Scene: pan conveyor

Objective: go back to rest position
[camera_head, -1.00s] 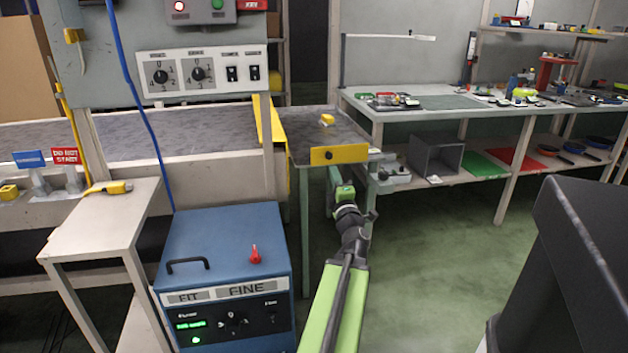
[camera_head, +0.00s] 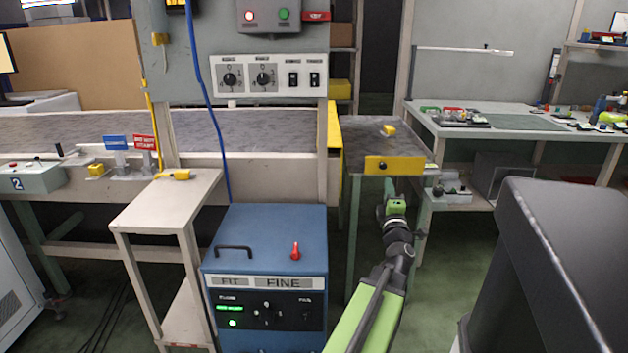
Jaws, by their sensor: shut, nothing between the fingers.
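My green and black arm reaches up from the bottom middle. My gripper (camera_head: 389,187) is at its far end, small in the view, just below the yellow end plate (camera_head: 394,166) of the conveyor's outfeed table. The fingers are pressed together and hold nothing. Whether the gripper touches the table cannot be told.
A blue machine (camera_head: 265,235) labelled FINE stands left of my arm. A small stand (camera_head: 170,205) is further left. The conveyor belt (camera_head: 60,130) runs behind. A yellow piece (camera_head: 388,130) lies on the outfeed table (camera_head: 365,155). A workbench (camera_head: 520,133) is at the right.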

